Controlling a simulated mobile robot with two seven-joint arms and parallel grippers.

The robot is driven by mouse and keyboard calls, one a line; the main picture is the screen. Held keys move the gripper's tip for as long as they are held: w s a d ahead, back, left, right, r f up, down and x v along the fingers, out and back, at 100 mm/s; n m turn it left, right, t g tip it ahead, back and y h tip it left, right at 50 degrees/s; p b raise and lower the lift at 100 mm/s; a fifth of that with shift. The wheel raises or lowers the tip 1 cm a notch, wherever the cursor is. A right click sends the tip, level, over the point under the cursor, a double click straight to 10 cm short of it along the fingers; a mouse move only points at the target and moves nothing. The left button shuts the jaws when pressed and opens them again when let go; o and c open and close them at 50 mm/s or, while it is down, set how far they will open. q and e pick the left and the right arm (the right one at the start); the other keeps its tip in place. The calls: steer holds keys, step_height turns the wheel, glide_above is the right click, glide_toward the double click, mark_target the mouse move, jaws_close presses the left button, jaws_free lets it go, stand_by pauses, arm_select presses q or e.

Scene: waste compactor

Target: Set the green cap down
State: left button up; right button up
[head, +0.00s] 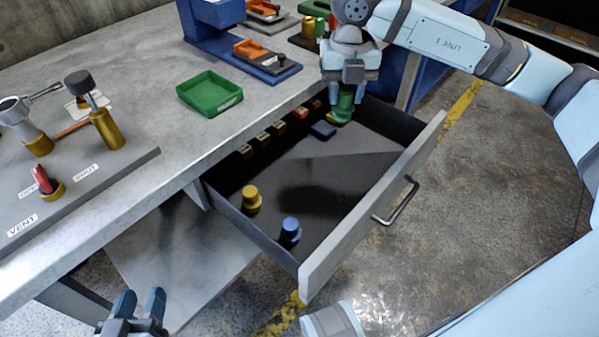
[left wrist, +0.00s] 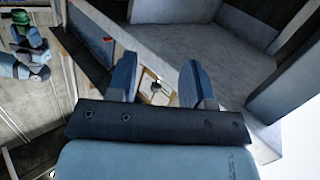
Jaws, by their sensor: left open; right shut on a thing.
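The green cap (head: 343,106) is below my right gripper (head: 346,84) in the head view, at the far end of the open drawer (head: 361,230). My right gripper is shut on the cap, and its fingers hide the cap's top. I cannot tell whether the cap touches the drawer floor. My left gripper (head: 137,308) is open and empty at the lower left of the head view, below the bench edge. Its two fingers also show apart in the left wrist view (left wrist: 157,80).
The drawer holds a yellow cap (head: 251,198), a blue cap (head: 290,231) and a flat blue piece (head: 323,130). A green tray (head: 211,108) lies on the bench (head: 150,75). A grey board (head: 115,165) with fittings is at left. The drawer's middle floor is clear.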

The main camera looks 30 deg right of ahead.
steer(key=shift+s+d+f+m+b, duration=0.15)
steer(key=shift+m+b, duration=0.35)
steer(key=shift+m, duration=0.7)
steer(key=shift+d+f+m, duration=0.1)
steer(key=shift+f+m, duration=0.05)
steer(key=shift+m, duration=0.15)
steer(key=b, duration=0.4)
glide_toward(335, 181)
arm_select(q)
steer(key=shift+d+r+t+h+b, duration=0.35)
steer(key=shift+d+r+t+h, duration=0.2)
steer(key=shift+d+r+h, duration=0.25)
steer(key=shift+d+r+t+h+b, duration=0.35)
steer(key=shift+d+r+t+h, duration=0.25)
steer(key=shift+r, duration=0.25)
arm_select(e)
steer(key=shift+s+f, duration=0.1)
steer(key=shift+f, duration=1.55)
steer(key=shift+f, duration=0.2)
steer(key=o, duration=1)
steer(key=shift+c, duration=0.2)
arm_select(q)
steer(key=shift+f, duration=0.15)
arm_select(e)
steer(key=shift+r, duration=0.1)
